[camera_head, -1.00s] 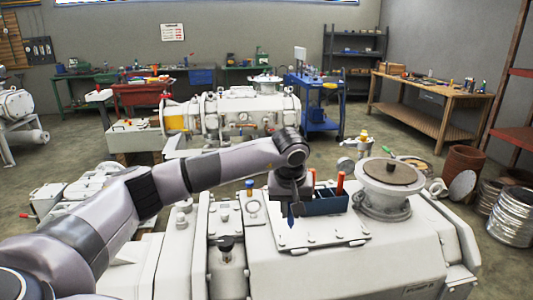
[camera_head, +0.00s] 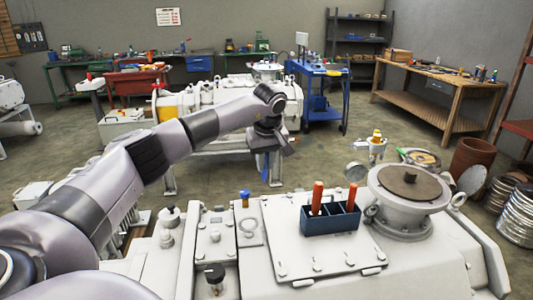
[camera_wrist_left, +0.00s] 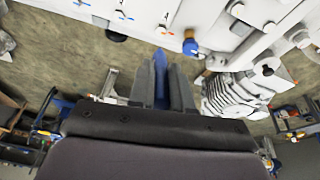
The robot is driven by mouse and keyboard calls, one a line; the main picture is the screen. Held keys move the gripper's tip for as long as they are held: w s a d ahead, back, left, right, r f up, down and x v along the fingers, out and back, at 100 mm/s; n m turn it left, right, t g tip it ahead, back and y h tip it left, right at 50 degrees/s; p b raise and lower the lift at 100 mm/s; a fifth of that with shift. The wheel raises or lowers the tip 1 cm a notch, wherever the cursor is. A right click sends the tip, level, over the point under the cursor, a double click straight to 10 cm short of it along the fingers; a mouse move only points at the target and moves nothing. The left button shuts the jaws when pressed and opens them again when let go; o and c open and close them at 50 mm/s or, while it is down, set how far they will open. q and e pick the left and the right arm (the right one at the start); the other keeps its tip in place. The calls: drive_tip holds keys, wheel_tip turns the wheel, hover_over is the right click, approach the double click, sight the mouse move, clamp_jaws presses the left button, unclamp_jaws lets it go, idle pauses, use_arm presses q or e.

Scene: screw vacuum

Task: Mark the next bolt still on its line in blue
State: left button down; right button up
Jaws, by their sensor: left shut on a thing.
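My left gripper (camera_head: 268,152) is shut on a slim blue marker, which points down past the fingers. The blue marker (camera_wrist_left: 161,80) shows between the fingers in the left wrist view. The gripper is in the air, apart from the white pump, and appears over or beyond its far edge. A flat cover plate (camera_head: 290,235) on the pump carries several bolts, such as one near its front edge (camera_head: 316,267). In the left wrist view a bolt (camera_wrist_left: 122,15) shows small orange and blue strokes. Whether the strokes line up is too small to tell. My right gripper is not in view.
A dark blue caddy (camera_head: 318,224) with two orange-handled tools stands on the plate. A round flange (camera_head: 408,200) rises at its right. A blue-topped fitting (camera_head: 245,199) stands at the left. A workbench (camera_head: 440,92) and a blue cart (camera_head: 315,90) stand behind.

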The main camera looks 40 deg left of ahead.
sight(266, 172)
use_arm(q)
drive_tip(key=shift+w+a, duration=0.25)
drive_tip(key=shift+w, duration=0.1)
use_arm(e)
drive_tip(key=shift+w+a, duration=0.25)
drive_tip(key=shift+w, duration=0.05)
use_arm(q)
drive_tip(key=shift+s+d, duration=0.1)
drive_tip(key=shift+f+b, duration=0.85)
drive_tip(key=shift+f, duration=1.5)
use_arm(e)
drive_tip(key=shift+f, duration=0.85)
use_arm(q)
drive_tip(key=shift+p, duration=0.4)
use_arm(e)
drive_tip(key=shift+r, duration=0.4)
use_arm(q)
drive_tip(key=shift+f, duration=0.55)
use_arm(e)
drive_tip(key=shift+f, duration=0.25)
